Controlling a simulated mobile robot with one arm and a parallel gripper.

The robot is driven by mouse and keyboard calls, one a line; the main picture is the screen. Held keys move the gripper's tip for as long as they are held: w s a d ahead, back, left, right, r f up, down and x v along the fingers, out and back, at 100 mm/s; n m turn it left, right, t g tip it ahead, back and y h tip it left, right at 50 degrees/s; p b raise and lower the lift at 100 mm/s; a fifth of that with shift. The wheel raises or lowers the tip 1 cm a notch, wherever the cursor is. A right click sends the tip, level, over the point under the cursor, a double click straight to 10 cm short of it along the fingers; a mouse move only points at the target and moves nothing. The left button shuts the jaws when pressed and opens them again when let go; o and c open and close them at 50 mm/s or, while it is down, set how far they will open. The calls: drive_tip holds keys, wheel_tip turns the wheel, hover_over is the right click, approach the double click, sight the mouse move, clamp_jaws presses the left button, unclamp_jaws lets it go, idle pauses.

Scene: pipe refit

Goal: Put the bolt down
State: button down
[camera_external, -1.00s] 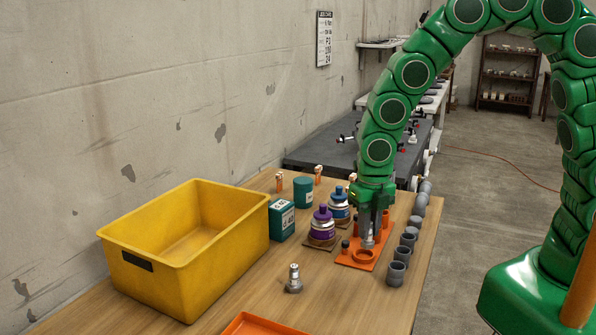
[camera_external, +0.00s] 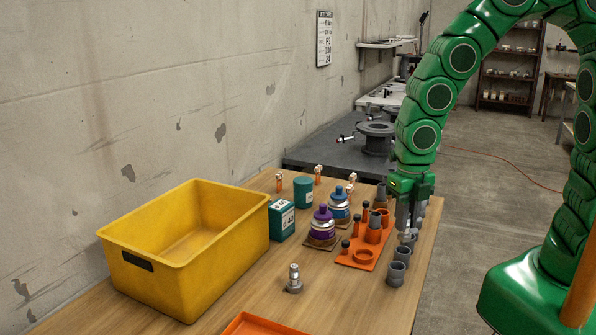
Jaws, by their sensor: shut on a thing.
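My gripper (camera_external: 408,226) points down at the right side of the wooden table, above the row of grey cups. It is shut on the bolt, a small grey piece that the fingers mostly hide. I cannot tell whether its lower end touches a cup or the table. The gripper is just right of the orange plate (camera_external: 352,262), which carries a ring, an orange cylinder and dark-topped pegs.
Grey cups (camera_external: 397,273) line the right edge. A silver fitting (camera_external: 294,281) stands in front. A yellow bin (camera_external: 190,270) fills the left. Bare wood lies in front of the plate.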

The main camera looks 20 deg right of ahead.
drive_tip(key=shift+w+m, duration=0.3)
drive_tip(key=shift+w, duration=0.25)
drive_tip(key=w+d+f+m, duration=0.1)
drive_tip(key=w+d+m, duration=0.7)
drive_tip(key=w, duration=0.4)
drive_tip(key=w+d+f+m, duration=0.1)
drive_tip(key=w+d+m, duration=0.4)
drive_tip(key=w+m, duration=0.65)
drive_tip(key=w+d+f+m, duration=0.1)
drive_tip(key=w+d+m, duration=0.3)
drive_tip(key=d, duration=0.5)
drive_tip(key=w+d+f+m, duration=0.1)
drive_tip(key=w+d+m, duration=0.4)
drive_tip(key=d+m, duration=0.2)
drive_tip(key=w+d+f+m, duration=0.1)
drive_tip(key=w+d+m, duration=0.3)
drive_tip(key=d, duration=0.7)
drive_tip(key=shift+w+d+f+m, duration=0.2)
drive_tip(key=shift+d+m, duration=0.15)
drive_tip(key=shift+m, duration=0.4)
drive_tip(key=shift+r, duration=0.1)
